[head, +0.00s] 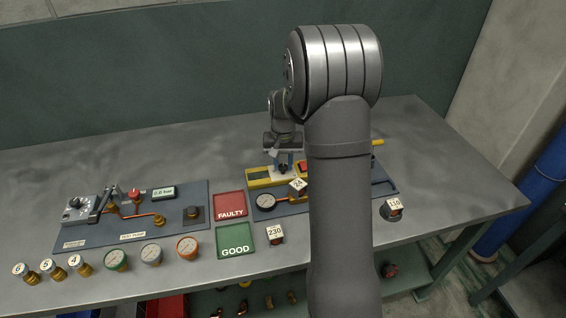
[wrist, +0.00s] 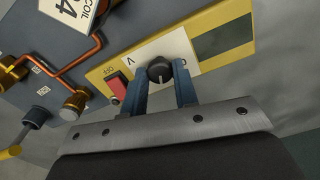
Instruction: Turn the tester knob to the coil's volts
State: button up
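The yellow tester (head: 259,179) stands on the blue-grey board behind the coil. My gripper (head: 284,164) points down at the tester. In the wrist view its two blue fingers (wrist: 159,77) stand on either side of the knob, very close to it; whether they press on it is unclear. The coil with a white label reading 24 (head: 298,185) is in front of the tester; its label (wrist: 76,10) is partly cut off in the wrist view.
A red switch (wrist: 117,85) and a dark display (wrist: 224,38) are on the tester beside the knob. Coils marked 230 (head: 275,233) and 110 (head: 394,207) stand nearby. The red FAULTY pad (head: 230,203) and green GOOD pad (head: 235,238) are empty. My arm hides part of the board.

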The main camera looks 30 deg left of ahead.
aim_at(283, 166)
jog(key=shift+c, duration=0.2)
jog(key=n, duration=0.3)
jog(key=shift+n, duration=2.4)
jog(key=shift+r, duration=0.1)
jog(key=o, duration=1)
notch_tip(283, 166, up, 17)
jog(key=shift+r, duration=0.2)
